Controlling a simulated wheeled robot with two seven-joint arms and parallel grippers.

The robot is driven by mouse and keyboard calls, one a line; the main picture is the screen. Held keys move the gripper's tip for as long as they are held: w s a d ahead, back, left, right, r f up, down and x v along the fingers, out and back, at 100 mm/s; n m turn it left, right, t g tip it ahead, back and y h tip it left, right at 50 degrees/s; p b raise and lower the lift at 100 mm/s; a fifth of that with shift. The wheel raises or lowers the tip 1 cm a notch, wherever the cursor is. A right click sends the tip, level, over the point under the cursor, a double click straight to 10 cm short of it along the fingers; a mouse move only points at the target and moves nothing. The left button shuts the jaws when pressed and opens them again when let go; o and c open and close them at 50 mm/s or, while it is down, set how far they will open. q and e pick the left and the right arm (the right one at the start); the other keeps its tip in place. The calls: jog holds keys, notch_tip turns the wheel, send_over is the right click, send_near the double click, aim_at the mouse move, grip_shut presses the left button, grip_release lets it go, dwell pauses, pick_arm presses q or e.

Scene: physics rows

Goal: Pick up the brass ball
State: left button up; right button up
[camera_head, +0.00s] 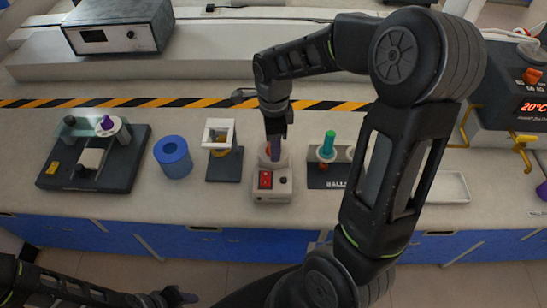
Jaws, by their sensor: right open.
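My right gripper (276,138) points down over the small white device (271,185) with a red switch. I cannot tell for sure which thing is the brass ball. My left gripper (180,297) is low at the bottom left, away from the bench, its jaws unclear.
A white-topped stand (218,133) and a blue cylinder (173,157) stand left of the device. A dark apparatus (95,160) is farther left. My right arm hides part of the bench.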

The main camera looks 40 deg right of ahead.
jog(key=shift+c, duration=0.6)
jog(key=c, duration=0.9)
jog(key=shift+o, duration=0.2)
jog(key=shift+r, duration=0.15)
notch_tip(320, 180, up, 10)
jog(key=shift+f+b, duration=0.1)
jog(key=shift+b, duration=0.5)
jog(key=shift+r+p, duration=0.85)
jog(key=shift+r, duration=0.2)
jog(key=shift+f, duration=0.1)
